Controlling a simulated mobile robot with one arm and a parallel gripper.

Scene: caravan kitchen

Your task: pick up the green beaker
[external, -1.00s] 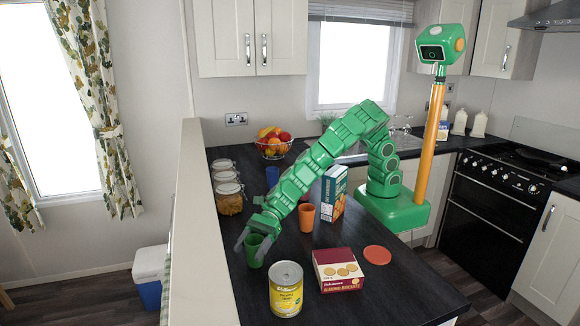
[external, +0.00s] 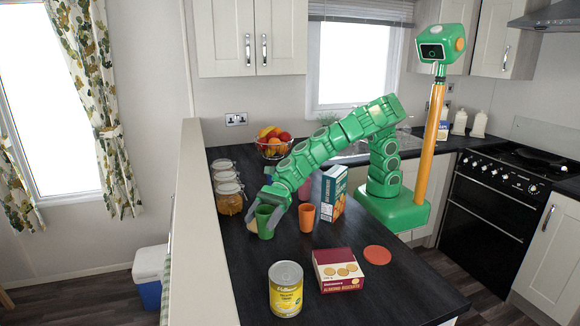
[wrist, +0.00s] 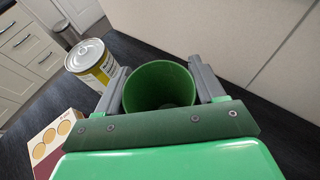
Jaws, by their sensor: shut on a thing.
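The green beaker (external: 266,222) is upright between the two grey fingers of my gripper (external: 266,218) in the external view. The wrist view looks into the open top of the beaker (wrist: 160,86), with one finger of my gripper (wrist: 160,88) against each side. My gripper is shut on it. It is held over the dark counter, near the long pale wall; its base seems clear of the counter, though the gap is hard to judge.
An orange beaker (external: 306,217) and a blue carton (external: 334,192) stand close on the right. Storage jars (external: 229,198) line the wall side. A tin (external: 286,289), a biscuit box (external: 338,270) and a red disc (external: 377,254) lie toward the front. A small pale thing (external: 252,225) shows beside the beaker.

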